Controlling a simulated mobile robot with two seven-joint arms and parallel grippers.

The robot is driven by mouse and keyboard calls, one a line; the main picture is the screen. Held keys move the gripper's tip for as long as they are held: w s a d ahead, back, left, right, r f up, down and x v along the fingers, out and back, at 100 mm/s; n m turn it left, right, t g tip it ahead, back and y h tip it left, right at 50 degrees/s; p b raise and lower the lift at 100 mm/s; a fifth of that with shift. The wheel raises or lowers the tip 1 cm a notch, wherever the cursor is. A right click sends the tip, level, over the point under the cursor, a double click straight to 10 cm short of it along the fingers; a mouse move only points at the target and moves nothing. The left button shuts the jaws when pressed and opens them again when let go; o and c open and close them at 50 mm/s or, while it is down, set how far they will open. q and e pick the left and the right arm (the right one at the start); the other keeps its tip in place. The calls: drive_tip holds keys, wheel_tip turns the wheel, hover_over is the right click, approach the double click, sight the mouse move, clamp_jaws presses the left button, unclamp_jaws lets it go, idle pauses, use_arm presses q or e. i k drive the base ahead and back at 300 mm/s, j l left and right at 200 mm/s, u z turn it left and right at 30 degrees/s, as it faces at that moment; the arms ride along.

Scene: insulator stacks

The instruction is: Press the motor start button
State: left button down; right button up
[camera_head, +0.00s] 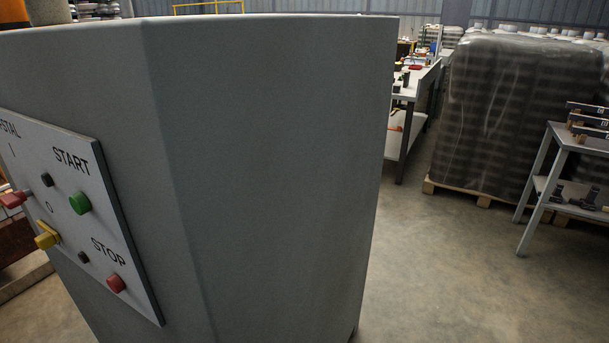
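A green button (80,203) sits under the word START on a light grey control panel (135,265). The panel is on the left face of a large grey cabinet (270,150). A red button (116,284) sits below it by the word STOP. A yellow rotary switch (46,236) and another red control (12,199) are to the left of these, the latter near the picture's edge. The panel is seen at an angle and its left side is cut off. Neither of my grippers shows in the head view.
The cabinet fills the left and middle of the view. A wrapped stack (515,110) on a wooden pallet stands at the back right. A small metal table (577,140) is at the right edge, and a workbench (412,88) is behind. The concrete floor (440,265) at right front is clear.

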sight(79, 202)
drive_tip(key=j+u, duration=0.1)
drive_tip(key=u, duration=1)
